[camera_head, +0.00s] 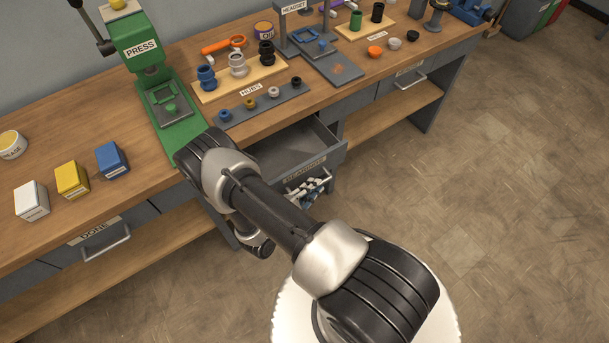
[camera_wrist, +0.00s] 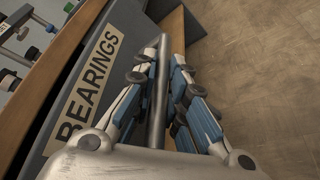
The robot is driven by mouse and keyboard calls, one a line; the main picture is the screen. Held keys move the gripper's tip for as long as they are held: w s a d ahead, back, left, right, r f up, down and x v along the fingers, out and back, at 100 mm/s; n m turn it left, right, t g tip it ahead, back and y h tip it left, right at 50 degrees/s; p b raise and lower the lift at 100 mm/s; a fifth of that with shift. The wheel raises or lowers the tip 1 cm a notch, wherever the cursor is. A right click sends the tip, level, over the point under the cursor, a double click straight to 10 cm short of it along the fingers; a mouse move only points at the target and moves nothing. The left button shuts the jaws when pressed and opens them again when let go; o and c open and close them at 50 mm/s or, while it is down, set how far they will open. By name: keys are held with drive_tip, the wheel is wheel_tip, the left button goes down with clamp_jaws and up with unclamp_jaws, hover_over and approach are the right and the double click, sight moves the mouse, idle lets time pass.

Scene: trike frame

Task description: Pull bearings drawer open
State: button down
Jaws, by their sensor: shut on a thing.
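The bearings drawer (camera_head: 325,158) is pulled out from under the bench in the head view, and the visible part of its grey inside looks empty. My arm hides its left part. The drawer front with its BEARINGS label (camera_wrist: 88,80) fills the left of the wrist view. Its metal bar handle (camera_wrist: 157,95) runs between the blue and white fingers of my gripper (camera_wrist: 162,75). My gripper (camera_head: 308,186) is shut on the handle, in front of the drawer face.
The green press (camera_head: 172,115) stands on the bench behind my arm. The hubs board (camera_head: 240,84) and a grey strip (camera_head: 262,103) with small parts lie above the drawer. The DONE drawer (camera_head: 92,243) at left and another drawer (camera_head: 403,83) at right look shut. Floor in front is clear.

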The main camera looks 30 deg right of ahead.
drive_tip(key=shift+s+p, duration=0.45)
drive_tip(key=shift+s, duration=1.65)
drive_tip(key=c, duration=1.9)
unclamp_jaws()
drive_tip(key=v, duration=1.2)
